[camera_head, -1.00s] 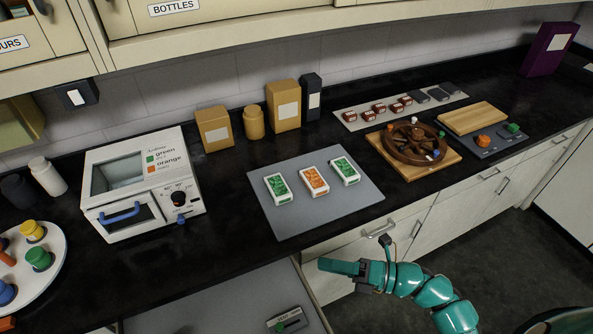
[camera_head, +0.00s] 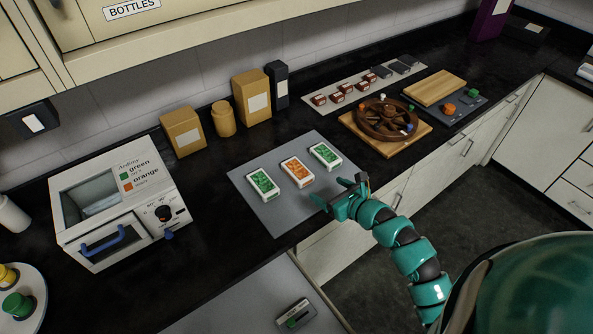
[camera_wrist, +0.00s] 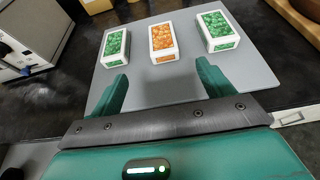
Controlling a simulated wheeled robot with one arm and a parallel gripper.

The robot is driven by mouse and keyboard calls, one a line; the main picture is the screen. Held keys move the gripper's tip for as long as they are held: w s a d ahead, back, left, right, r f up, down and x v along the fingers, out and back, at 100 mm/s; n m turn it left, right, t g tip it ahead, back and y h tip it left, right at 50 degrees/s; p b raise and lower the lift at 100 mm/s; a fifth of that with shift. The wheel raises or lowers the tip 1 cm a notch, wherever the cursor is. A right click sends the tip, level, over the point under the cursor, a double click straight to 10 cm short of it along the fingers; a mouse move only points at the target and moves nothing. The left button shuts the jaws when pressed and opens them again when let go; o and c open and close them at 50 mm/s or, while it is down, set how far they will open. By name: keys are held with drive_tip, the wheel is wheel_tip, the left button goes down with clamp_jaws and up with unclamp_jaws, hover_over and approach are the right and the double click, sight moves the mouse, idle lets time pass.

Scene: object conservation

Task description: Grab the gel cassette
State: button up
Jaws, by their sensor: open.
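Three white cassette-like boxes lie on a grey mat (camera_head: 276,214): one with green contents at left (camera_head: 262,184), one with orange contents in the middle (camera_head: 298,171), one with green contents at right (camera_head: 325,156). All three also show in the wrist view: left green (camera_wrist: 116,47), orange (camera_wrist: 163,42), right green (camera_wrist: 217,31). I cannot tell which one the task means. My gripper (camera_head: 333,193) is open and empty at the mat's front right edge, apart from the boxes. In the wrist view its two fingers (camera_wrist: 163,88) point towards the boxes, with the orange one roughly between them.
A white oven-like machine (camera_head: 120,205) labelled "green" and "orange" stands left of the mat. Brown boxes (camera_head: 183,132) and a jar (camera_head: 223,119) stand behind it. A wooden wheel (camera_head: 386,119) on a board is to the right. Bare black counter surrounds the mat.

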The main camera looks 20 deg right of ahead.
drive_tip(key=p, duration=0.3)
approach(301, 172)
drive_tip(key=x, duration=0.3)
drive_tip(key=shift+w+a, duration=0.15)
drive_tip(key=shift+a, duration=0.2)
drive_tip(key=shift+d+p+x, duration=0.15)
drive_tip(key=shift+p+x, duration=0.3)
drive_tip(key=shift+x, duration=0.4)
drive_tip(key=shift+d+p+x, duration=0.1)
drive_tip(key=shift+p+x, duration=0.3)
drive_tip(key=shift+x, duration=1.4)
drive_tip(key=shift+f, duration=0.15)
drive_tip(key=c, duration=1.1)
drive_tip(key=shift+c, duration=0.2)
